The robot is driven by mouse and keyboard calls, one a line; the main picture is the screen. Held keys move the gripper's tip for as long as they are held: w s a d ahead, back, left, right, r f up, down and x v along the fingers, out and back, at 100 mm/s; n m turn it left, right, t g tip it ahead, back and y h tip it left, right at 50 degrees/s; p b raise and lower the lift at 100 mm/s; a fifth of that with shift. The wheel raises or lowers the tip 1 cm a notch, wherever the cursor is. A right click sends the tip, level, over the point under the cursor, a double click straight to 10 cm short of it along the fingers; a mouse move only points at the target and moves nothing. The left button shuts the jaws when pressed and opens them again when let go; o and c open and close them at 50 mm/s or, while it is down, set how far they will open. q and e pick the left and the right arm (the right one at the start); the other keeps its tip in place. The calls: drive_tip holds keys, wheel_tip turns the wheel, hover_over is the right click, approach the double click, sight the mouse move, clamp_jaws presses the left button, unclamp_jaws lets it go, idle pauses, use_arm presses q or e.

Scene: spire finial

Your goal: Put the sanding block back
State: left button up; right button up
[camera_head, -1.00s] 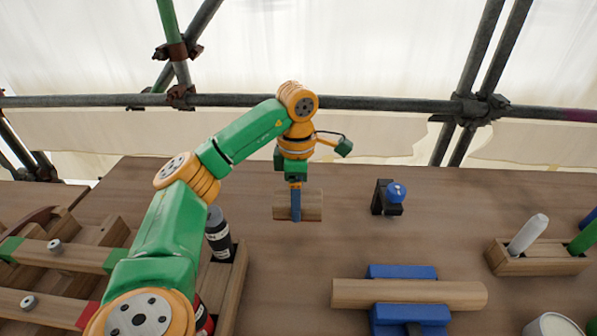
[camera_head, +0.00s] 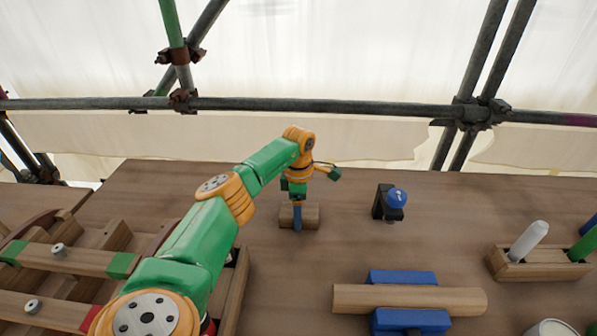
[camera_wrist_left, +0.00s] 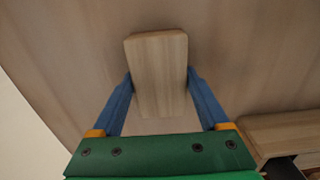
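The sanding block, a pale wooden block (camera_head: 312,217), is at the back middle of the wooden table (camera_head: 450,230). In the left wrist view the block (camera_wrist_left: 158,70) sits between the two blue fingers, which touch its sides. My left gripper (camera_head: 298,222) points down and is shut on it. The block is at or just above the table top; I cannot tell if it touches. My right gripper is not in view.
A black clamp-like stand with a blue ball (camera_head: 397,197) is right of the block. A wooden bar (camera_head: 410,298) lies across blue supports in front. A wooden holder (camera_head: 540,266) stands at right, a slatted wooden frame (camera_head: 85,258) at left. Table around the block is clear.

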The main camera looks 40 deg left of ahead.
use_arm(q)
drive_tip(key=shift+o, duration=1.2)
wheel_tip(320, 180, up, 12)
drive_tip(key=shift+r, duration=0.2)
